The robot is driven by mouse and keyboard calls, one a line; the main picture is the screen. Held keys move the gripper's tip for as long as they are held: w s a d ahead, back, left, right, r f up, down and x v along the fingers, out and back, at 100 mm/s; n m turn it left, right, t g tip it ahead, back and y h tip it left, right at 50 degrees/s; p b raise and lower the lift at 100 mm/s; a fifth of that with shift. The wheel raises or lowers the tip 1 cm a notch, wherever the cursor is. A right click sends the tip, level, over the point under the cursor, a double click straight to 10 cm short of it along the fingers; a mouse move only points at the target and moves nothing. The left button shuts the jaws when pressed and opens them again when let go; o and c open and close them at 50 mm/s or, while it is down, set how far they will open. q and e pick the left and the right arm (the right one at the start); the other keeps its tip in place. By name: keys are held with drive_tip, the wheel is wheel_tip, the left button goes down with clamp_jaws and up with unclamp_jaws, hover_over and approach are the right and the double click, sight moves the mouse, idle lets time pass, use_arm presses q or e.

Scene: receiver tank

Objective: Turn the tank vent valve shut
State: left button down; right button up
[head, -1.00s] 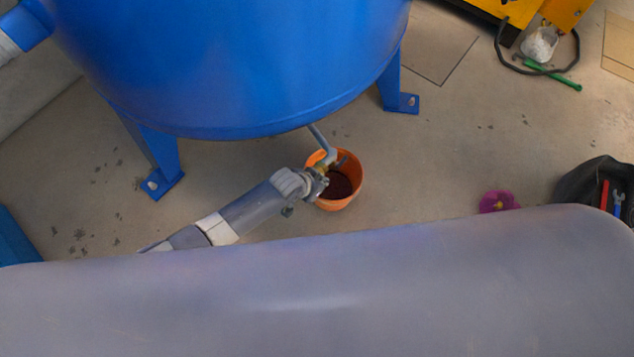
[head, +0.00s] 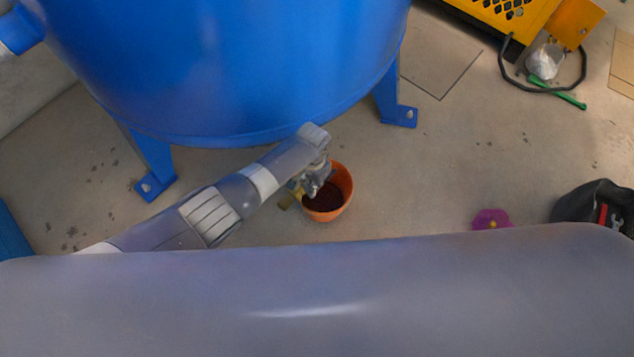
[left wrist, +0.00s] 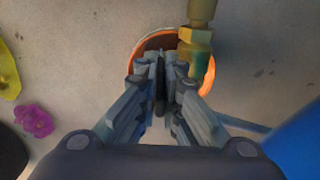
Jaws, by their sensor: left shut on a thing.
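The blue tank (head: 230,70) stands on legs at the upper left. Brass fittings of the vent valve (head: 287,201) show beside my left gripper (head: 318,188), low under the tank's front edge. In the left wrist view the brass valve body (left wrist: 197,40) is just right of my fingertips (left wrist: 163,72). My left gripper is shut on a thin dark piece between its fingers, which looks like the valve handle (left wrist: 160,88). The fingers hide most of it, and I cannot tell its angle. My left forearm covers the outlet pipe in the head view. My right gripper is not in view.
An orange bucket (head: 341,210) with dark contents stands on the floor beneath the valve. Tank legs (head: 155,172) flank the area. A purple flower-shaped thing (head: 490,218), a black bag (head: 590,208) and a yellow machine (head: 515,20) are to the right. Floor between is clear.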

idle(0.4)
use_arm(q)
drive_tip(key=c, duration=2)
unclamp_jaws()
drive_tip(key=shift+d, duration=0.1)
drive_tip(key=shift+c, duration=0.2)
drive_tip(key=shift+w+r, duration=0.1)
drive_tip(key=shift+r, duration=5.85)
